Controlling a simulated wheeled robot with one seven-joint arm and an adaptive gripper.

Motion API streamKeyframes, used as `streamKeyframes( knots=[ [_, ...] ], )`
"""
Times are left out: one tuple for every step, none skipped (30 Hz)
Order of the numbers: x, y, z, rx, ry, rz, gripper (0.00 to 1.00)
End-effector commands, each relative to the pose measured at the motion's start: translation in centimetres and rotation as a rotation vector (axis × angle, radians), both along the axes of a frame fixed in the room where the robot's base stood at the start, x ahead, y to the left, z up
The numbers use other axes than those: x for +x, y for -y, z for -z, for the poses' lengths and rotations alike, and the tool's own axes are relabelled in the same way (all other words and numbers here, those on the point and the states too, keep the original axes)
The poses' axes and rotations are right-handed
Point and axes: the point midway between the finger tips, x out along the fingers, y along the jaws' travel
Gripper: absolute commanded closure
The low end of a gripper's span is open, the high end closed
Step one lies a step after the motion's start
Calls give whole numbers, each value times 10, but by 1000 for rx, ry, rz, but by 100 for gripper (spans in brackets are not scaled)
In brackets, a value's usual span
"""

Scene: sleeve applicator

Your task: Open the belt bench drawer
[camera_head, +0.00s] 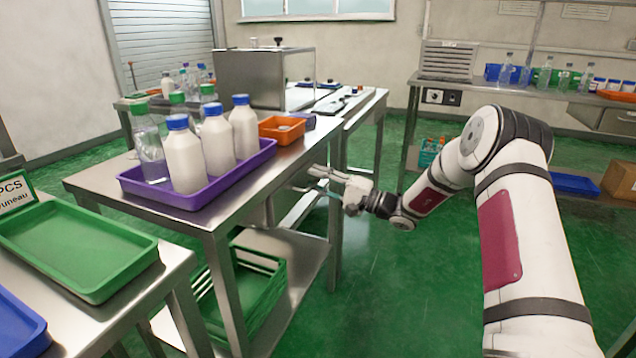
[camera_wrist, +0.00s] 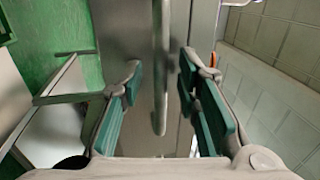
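The steel belt bench (camera_head: 92,182) stands left of centre in the head view, with the purple tray on it. In the wrist view a grey metal front (camera_wrist: 125,35), apparently the drawer's, lies ahead of my gripper. A rod-like handle (camera_wrist: 160,115) runs up and down that picture across the front. My gripper (camera_wrist: 160,75) is open, with one teal-padded finger on each side of the handle. A gap shows between the handle and each pad. In the head view my gripper (camera_head: 318,182) is at the bench's right side, just below the top. The drawer is mostly hidden there.
A purple tray (camera_head: 198,196) with several bottles and an orange bin (camera_head: 282,134) stand on the bench top. A green crate (camera_head: 240,290) sits on the lower shelf. Green floor (camera_head: 400,290) is clear right of the bench.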

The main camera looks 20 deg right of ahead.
Motion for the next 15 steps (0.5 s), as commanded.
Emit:
streamKeyframes(
  knots=[
    [1, -1, 0, 0, 0, 0, 70],
    [1, -1, 0, 0, 0, 0, 70],
    [1, -1, -1, 0, 0, 1, 70],
    [1, -1, -1, 0, 0, 1, 70],
    [1, -1, -1, 0, 0, 1, 70],
    [1, -1, -1, 0, 0, 1, 70],
    [1, -1, -1, 0, 0, 0, 70],
    [1, -1, -1, 0, 0, 0, 70],
    [1, -1, -1, 0, 0, 0, 75],
    [1, -1, -1, 0, 0, 0, 82],
    [1, -1, -1, 0, 0, 0, 88],
    [1, -1, -1, 0, 0, 0, 97],
    [1, -1, -1, 0, 0, 0, 100],
    [1, -1, -1, 0, 0, 0, 100],
    [1, -1, -1, 0, 0, 0, 100]
  ],
)
